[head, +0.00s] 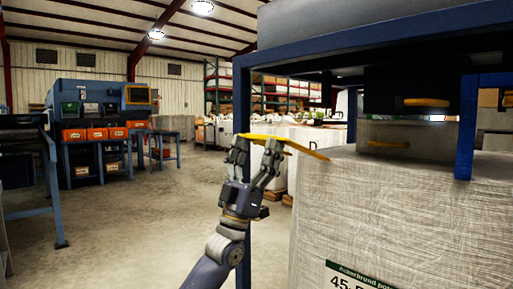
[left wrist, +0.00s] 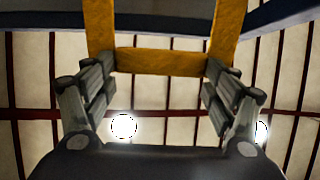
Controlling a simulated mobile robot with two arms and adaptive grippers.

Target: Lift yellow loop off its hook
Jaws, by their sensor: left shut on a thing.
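The yellow loop (head: 285,143) is a flat strap at the near left corner of the big white bag (head: 400,215), beside the blue frame post. My left gripper (head: 258,158) comes up from below and is shut on this loop. In the left wrist view the loop (left wrist: 172,62) spans between the fingers of my left gripper (left wrist: 160,82), and its two sides run up out of the picture. The hook cannot be made out, so I cannot tell whether the loop still touches it. My right gripper is not in view.
A blue frame (head: 243,110) stands over the bag, its post close behind my left gripper. More yellow straps (head: 427,102) show under the frame. A machine with orange bins (head: 97,133) stands at the back left. The concrete floor (head: 150,220) at left is clear.

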